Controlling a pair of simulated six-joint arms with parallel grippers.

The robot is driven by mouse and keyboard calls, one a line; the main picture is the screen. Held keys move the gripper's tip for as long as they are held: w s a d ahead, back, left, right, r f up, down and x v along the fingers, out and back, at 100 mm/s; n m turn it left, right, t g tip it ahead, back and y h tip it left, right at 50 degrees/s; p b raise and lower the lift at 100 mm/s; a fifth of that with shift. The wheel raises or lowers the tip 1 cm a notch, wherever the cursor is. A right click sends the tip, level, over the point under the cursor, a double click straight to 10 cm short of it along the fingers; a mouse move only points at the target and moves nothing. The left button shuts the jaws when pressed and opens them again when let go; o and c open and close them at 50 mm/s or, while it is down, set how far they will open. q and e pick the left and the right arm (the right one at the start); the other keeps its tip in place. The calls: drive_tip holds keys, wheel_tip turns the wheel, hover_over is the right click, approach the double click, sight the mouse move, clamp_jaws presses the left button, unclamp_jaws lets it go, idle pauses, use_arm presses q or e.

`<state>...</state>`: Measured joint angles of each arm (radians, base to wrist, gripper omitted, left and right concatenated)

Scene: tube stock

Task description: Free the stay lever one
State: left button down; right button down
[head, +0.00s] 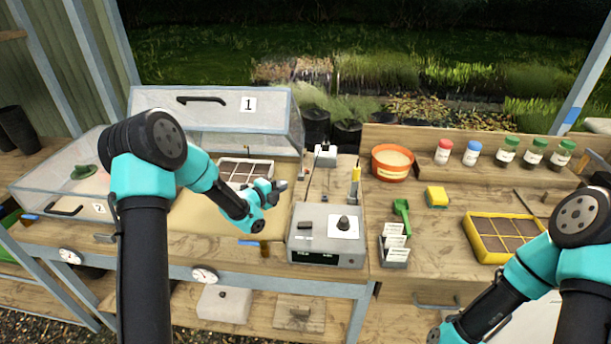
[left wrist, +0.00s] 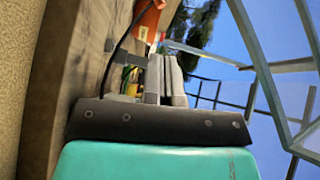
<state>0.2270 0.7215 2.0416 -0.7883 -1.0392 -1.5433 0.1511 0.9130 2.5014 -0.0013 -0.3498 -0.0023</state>
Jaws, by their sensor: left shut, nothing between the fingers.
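The lid marked 1 (head: 215,107) stands raised over the left bench bed, with a black handle at its top. A small blue-ended piece (head: 252,243) lies at the front edge of that bed; it may be stay lever one, but it is too small to be sure. My left gripper (head: 281,186) is shut and empty, above the bed's right side, beyond and above the blue-ended piece. Its closed grey fingers (left wrist: 165,78) also fill the middle of the left wrist view. My right gripper is out of the picture; only its arm shows at the lower right.
A lid marked 2 (head: 62,206) lies lower at the left. A white seed tray (head: 245,171) sits behind my left gripper. A grey box with a black knob (head: 327,250) stands to the right. An orange pot (head: 392,162) and yellow tray (head: 471,238) are farther right.

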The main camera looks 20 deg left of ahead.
sight(307, 171)
use_arm(q)
drive_tip(key=x, duration=1)
drive_tip(key=shift+a+r, duration=0.1)
idle(0.3)
